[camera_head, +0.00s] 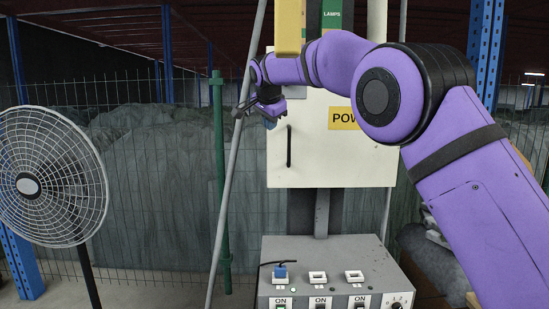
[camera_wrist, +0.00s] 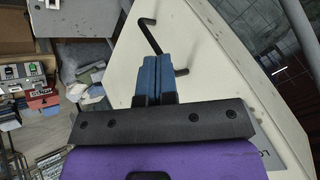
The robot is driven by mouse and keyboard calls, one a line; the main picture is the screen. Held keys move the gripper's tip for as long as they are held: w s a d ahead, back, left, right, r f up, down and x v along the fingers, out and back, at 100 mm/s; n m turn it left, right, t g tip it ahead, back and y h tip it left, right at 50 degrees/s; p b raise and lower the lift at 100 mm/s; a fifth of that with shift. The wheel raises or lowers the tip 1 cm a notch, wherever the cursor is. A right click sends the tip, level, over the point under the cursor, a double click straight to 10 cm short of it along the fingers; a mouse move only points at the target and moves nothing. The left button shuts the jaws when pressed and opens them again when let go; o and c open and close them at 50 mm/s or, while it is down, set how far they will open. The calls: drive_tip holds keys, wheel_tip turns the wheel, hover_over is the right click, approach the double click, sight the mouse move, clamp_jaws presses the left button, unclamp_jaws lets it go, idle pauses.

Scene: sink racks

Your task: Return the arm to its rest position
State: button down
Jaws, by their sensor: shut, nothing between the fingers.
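My gripper (camera_head: 270,120) is at the end of my raised purple arm, in front of the upper left part of a white cabinet (camera_head: 300,165) in the head view. In the wrist view its two blue finger pads (camera_wrist: 153,78) lie together, with nothing between them. A white panel (camera_wrist: 215,70) lies behind the pads there, with a black handle (camera_wrist: 150,36) just beyond the tips. I cannot tell the gap between the fingers and the handle.
A grey control box (camera_head: 325,255) with switches and a blue plug (camera_head: 281,271) stands below the cabinet. A slanted grey pole (camera_head: 232,170) and a green post (camera_head: 218,150) stand left of it. A fan (camera_head: 45,175) is at the far left, before a wire fence.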

drive_tip(key=s+d+r+n+g, duration=0.1)
drive_tip(key=s+d+r+n, duration=0.1)
drive_tip(key=s+d, duration=0.95)
drive_tip(key=s+d+r+n, duration=0.2)
drive_tip(key=s+d+r, duration=0.1)
drive_tip(key=s+d, duration=0.85)
drive_tip(key=s+d+f+n, duration=0.1)
drive_tip(key=s+d+f, duration=0.2)
drive_tip(key=s, duration=0.7)
drive_tip(key=s+d+f+n, duration=0.2)
drive_tip(key=s+d+f, duration=0.2)
drive_tip(key=s+f, duration=0.4)
drive_tip(key=s+d+f+n+g, duration=0.1)
drive_tip(key=s+f, duration=0.4)
drive_tip(key=s, duration=0.6)
drive_tip(key=d+n, duration=0.1)
drive_tip(key=d, duration=0.1)
drive_tip(key=shift+s+d+f, duration=0.15)
drive_tip(key=shift+s+d, duration=0.15)
drive_tip(key=shift+s, duration=0.1)
drive_tip(key=c, duration=1.8)
unclamp_jaws()
drive_tip(key=shift+c, duration=0.2)
